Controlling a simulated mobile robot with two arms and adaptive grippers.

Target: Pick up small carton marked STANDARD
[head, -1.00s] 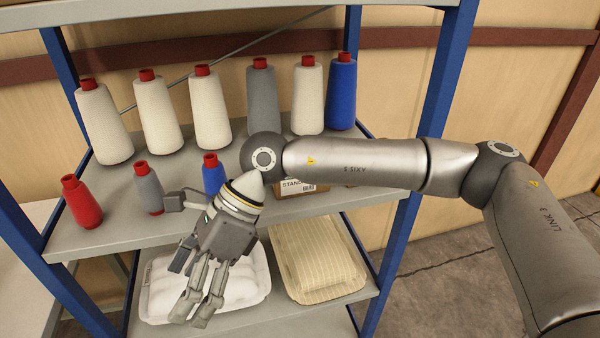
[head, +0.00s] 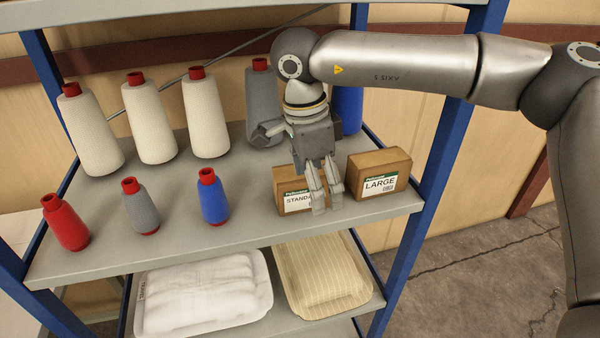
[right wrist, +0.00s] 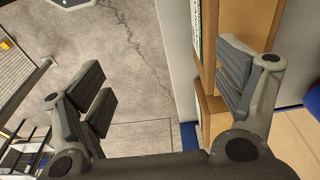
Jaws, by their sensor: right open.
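The small carton marked STANDARD (head: 286,186) stands on the upper shelf, its white label partly covered by my right gripper (head: 327,203). In the head view the fingers point down in front of the carton's right part, beside the carton marked LARGE (head: 379,165). The right wrist view shows my right gripper (right wrist: 165,85) open, with nothing between its fingers. Its right finger overlaps brown cartons there; I cannot tell whether it touches one. My left gripper is not in view.
Small red (head: 65,224), grey (head: 140,207) and blue (head: 212,197) spools stand left of the cartons. Tall cones (head: 150,120) stand behind. A blue post (head: 428,150) rises at right. Wrapped white (head: 200,292) and striped (head: 322,275) packs lie on the lower shelf.

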